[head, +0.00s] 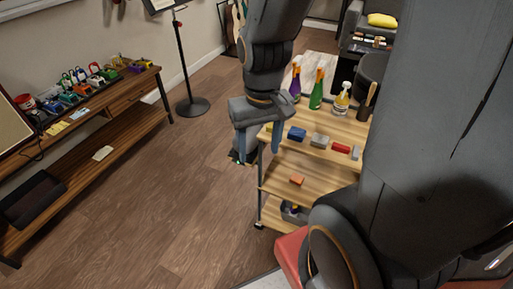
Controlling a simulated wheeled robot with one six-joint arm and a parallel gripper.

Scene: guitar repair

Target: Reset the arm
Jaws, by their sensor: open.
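My gripper (256,146) hangs at the end of my dark grey arm, just left of the wooden cart (287,165). Its two fingers point down and are apart, with nothing seen between them. From this view I cannot tell how far it is from the cart's edge. My large upper arm link covers the right side of the view.
On the cart stand spray bottles (316,89) and several small blocks, including a blue block (297,133). An orange block (297,180) lies on a lower shelf. A black stand (190,105) stands behind. Open floor (180,190) lies between.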

